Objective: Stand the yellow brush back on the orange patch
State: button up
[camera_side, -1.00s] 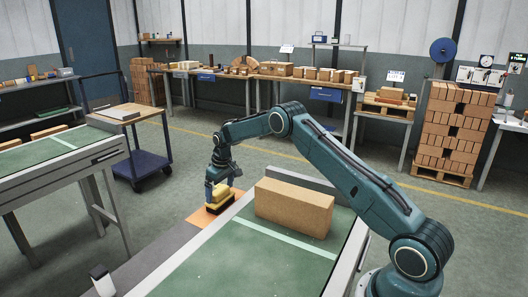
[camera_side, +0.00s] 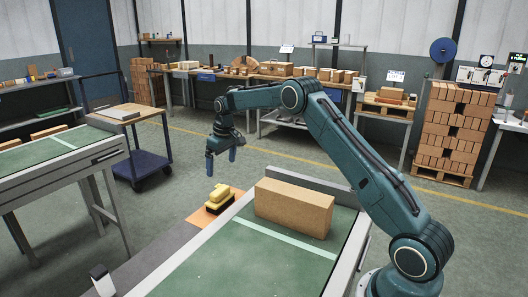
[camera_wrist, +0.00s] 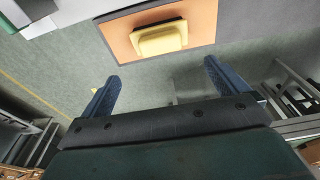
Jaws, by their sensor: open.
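The yellow brush (camera_side: 219,194) with a dark bristle base stands upright on the orange patch (camera_side: 198,217), on the grey ledge beside the conveyor. In the wrist view the brush (camera_wrist: 160,38) lies within the orange patch (camera_wrist: 119,43), seen from above. My gripper (camera_side: 222,168) is open and empty, raised above the brush and apart from it. In the wrist view my two blue fingers (camera_wrist: 160,78) are spread wide with nothing between them.
A large tan brick (camera_side: 293,208) sits on the green conveyor belt (camera_side: 245,262) to the right of the patch. A small black and white object (camera_side: 101,279) is at the ledge's near end. A blue trolley (camera_side: 143,160) stands behind, with open floor between.

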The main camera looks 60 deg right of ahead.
jog(key=shift+r, duration=0.45)
dwell(0.3)
jog(key=s+a+r+t, duration=0.1)
jog(key=s+a+r, duration=0.6)
jog(key=s+r, duration=0.2)
jog(key=s+a+r+t, duration=0.1)
jog(key=s+a+r, duration=0.5)
jog(key=s+r, duration=0.25)
jog(key=s+a+f+t, duration=0.1)
jog(key=s+a, duration=0.2)
jog(key=s, duration=0.9)
jog(key=s+a+f, duration=0.1)
jog(key=s+a, duration=0.3)
jog(key=s, duration=0.9)
jog(key=shift+f+t, duration=0.2)
jog(key=shift+t, duration=0.2)
jog(key=shift+w+a, duration=0.1)
